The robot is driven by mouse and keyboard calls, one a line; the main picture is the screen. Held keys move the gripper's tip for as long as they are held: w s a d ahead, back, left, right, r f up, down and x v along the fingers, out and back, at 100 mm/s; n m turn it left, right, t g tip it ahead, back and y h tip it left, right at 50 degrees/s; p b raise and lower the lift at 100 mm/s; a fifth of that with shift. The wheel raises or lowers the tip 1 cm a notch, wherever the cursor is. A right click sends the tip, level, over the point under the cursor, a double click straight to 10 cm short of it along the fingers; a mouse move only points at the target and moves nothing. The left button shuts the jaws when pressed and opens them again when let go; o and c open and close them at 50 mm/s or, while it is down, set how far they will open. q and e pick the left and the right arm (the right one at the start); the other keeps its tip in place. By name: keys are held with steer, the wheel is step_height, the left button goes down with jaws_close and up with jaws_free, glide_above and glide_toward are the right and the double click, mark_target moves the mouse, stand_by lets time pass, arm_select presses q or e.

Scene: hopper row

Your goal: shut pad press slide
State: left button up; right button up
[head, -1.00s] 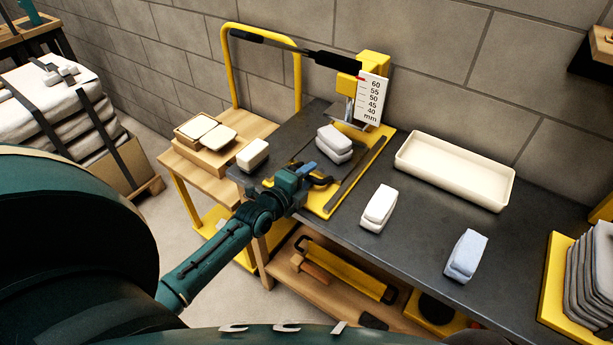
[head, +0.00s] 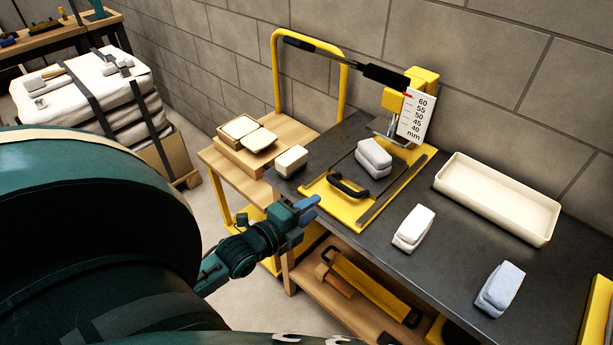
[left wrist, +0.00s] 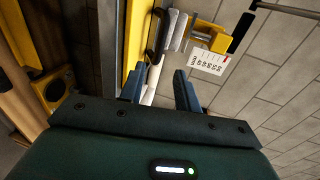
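The pad press has a yellow base (head: 352,217), a press head (head: 386,124) and a white millimetre scale (head: 416,115). Its dark slide (head: 350,170) carries a stack of white pads (head: 374,157), which sits just in front of the head. The black slide handle (head: 347,190) is at the near end, over the yellow base; it also shows in the left wrist view (left wrist: 154,34). My left gripper (head: 312,209) is empty, left of and nearer than the handle and apart from it. In the left wrist view its blue fingers (left wrist: 161,84) are spread. My right gripper is not in view.
A black-gripped lever (head: 385,77) reaches left from the press. On the dark bench are a cream tray (head: 497,205), a white pad (head: 413,228) and a bluish pad (head: 499,290). A yellow-railed wooden cart (head: 222,160) with pads stands left. A block wall is behind.

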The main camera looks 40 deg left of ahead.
arm_select(q)
steer(key=shift+s, duration=0.3)
steer(key=shift+c, duration=0.4)
